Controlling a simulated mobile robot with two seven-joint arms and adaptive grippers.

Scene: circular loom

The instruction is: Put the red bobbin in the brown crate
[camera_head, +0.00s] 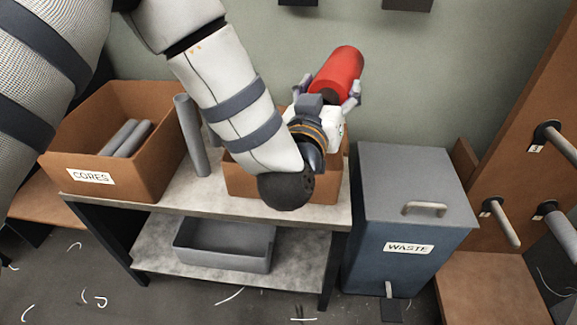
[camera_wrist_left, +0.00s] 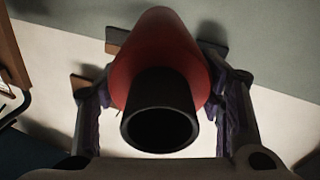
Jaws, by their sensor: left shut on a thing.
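The red bobbin (camera_head: 339,72), with a dark hollow core, is held up in my left gripper (camera_head: 329,88). In the left wrist view, the bobbin (camera_wrist_left: 160,60) sits between the two fingers of the left gripper (camera_wrist_left: 163,97), its black core end facing the camera. A brown crate (camera_head: 325,187) stands on the right part of the shelf table, largely hidden behind my left arm and gripper. The bobbin appears above and behind this crate in the picture; the exact height is unclear. Another brown crate (camera_head: 142,180), labelled CORES, stands on the left. My right gripper is out of view.
The CORES crate holds several grey tubes (camera_head: 124,138). A grey tube (camera_head: 190,135) stands upright between the crates. A grey bin (camera_head: 222,257) is on the lower shelf. A blue waste bin (camera_head: 405,265) with a grey lid stands right of the table. Pegs (camera_head: 501,222) stick out at far right.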

